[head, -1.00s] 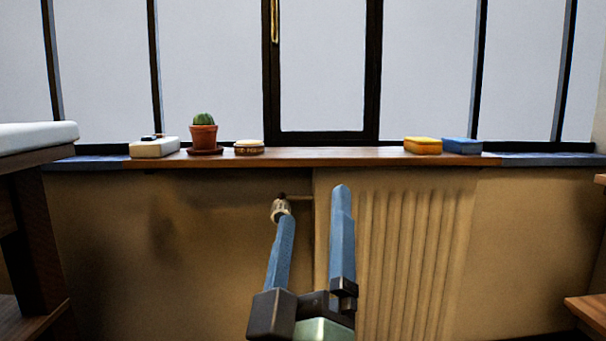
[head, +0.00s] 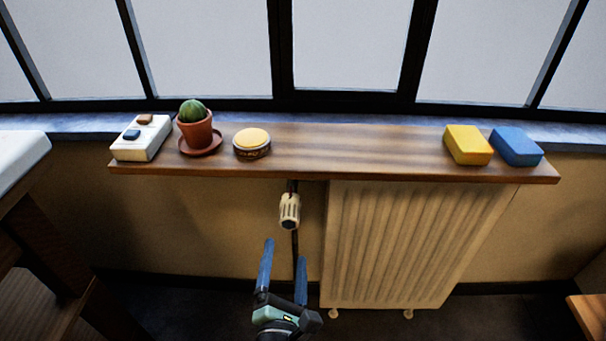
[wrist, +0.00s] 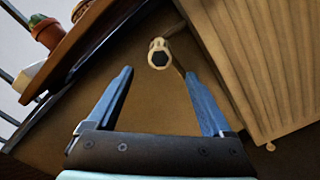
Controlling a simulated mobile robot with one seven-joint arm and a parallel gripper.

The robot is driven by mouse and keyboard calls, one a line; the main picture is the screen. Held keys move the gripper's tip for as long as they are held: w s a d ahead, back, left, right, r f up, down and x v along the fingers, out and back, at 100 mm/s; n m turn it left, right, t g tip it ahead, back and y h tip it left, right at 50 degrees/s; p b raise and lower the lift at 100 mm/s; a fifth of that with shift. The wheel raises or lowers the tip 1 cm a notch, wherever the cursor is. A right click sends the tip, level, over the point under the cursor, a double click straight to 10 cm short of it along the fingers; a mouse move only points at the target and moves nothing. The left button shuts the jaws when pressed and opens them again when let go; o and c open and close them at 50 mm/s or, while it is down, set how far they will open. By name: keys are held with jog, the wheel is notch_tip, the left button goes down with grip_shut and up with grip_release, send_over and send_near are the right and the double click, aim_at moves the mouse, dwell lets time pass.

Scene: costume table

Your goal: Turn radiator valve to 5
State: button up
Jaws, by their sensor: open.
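The radiator valve (head: 289,210) is a cream ribbed knob with a dark end, on a pipe at the left side of the radiator (head: 405,240), below the wooden shelf. My gripper (head: 284,262) is open and empty, below and in front of the valve, apart from it. In the wrist view the valve (wrist: 159,54) shows beyond the fingertips, between the lines of the two blue fingers of my gripper (wrist: 158,80). Its dark end faces the camera. I cannot read any numbers on the valve.
The wooden shelf (head: 340,150) overhangs the valve. A table (head: 20,165) stands at the left.

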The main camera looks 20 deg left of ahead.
aim_at(289, 211)
jog(key=b+x, duration=0.4)
jog(key=x, duration=0.9)
jog(key=shift+s+a+f, duration=0.1)
jog(key=shift+a+f, duration=0.05)
grip_shut()
dwell(0.3)
